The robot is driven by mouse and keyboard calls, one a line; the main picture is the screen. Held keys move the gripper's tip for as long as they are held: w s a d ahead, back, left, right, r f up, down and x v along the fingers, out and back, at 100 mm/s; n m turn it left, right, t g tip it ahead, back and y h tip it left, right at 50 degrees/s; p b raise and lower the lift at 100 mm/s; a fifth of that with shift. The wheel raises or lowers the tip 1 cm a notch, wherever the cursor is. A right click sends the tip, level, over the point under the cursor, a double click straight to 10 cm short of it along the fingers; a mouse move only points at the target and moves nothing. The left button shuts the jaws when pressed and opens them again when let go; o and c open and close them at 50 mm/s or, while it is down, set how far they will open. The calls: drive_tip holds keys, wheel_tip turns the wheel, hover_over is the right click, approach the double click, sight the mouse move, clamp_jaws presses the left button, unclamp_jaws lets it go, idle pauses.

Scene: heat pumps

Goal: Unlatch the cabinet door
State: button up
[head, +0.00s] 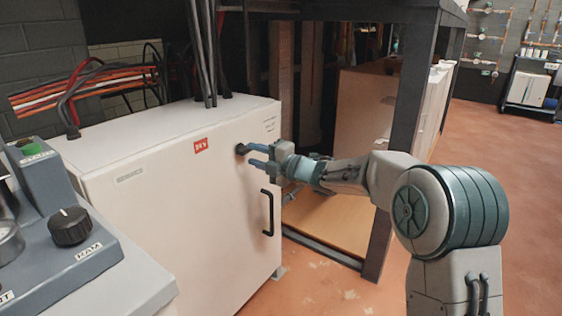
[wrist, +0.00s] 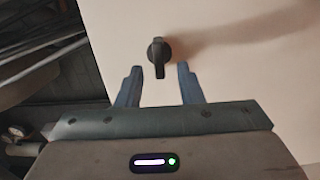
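The white cabinet door (head: 222,222) faces me in the head view and appears closed. A black rotary latch knob (wrist: 158,53) sits on the door, with its grip bar upright in the wrist view. The knob also shows in the head view (head: 241,149), near the upper right of the door. My gripper (wrist: 157,72) is open, with its two blue fingers on either side of the knob's lower end. I cannot tell whether the fingers touch it. A black vertical handle (head: 267,212) is on the door's right side, below my gripper.
A grey control console (head: 75,240) with a dial stands at the near left. Black cables (head: 205,55) rise from the cabinet top. A dark metal frame post (head: 408,120) stands to the right, behind my arm. Open reddish floor lies at the far right.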

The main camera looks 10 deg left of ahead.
drive_tip(key=p+v, duration=0.2)
drive_tip(key=v, duration=0.9)
